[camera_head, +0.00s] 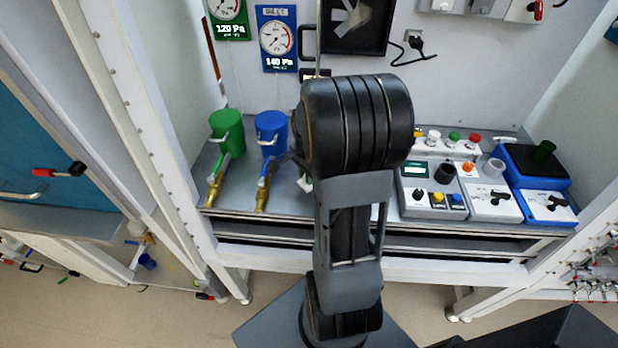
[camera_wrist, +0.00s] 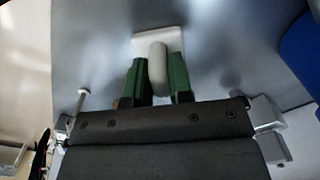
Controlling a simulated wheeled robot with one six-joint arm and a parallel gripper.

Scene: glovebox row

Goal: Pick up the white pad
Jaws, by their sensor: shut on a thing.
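In the wrist view the white pad (camera_wrist: 145,41) is a small square plate with a rounded light-grey grip (camera_wrist: 158,66) standing out from it. My gripper (camera_wrist: 158,75) has green fingers, one on each side of that grip, shut on it. The pad lies just beyond the fingertips over the grey bench surface; I cannot tell whether it touches the surface. In the head view my arm hides most of the gripper and the pad.
A green canister (camera_head: 227,132) and a blue canister (camera_head: 270,133) with brass valves stand left of my arm on the bench (camera_head: 330,208). A control box (camera_head: 428,190) and a blue-based device (camera_head: 535,175) stand to the right. White frame posts flank the bench.

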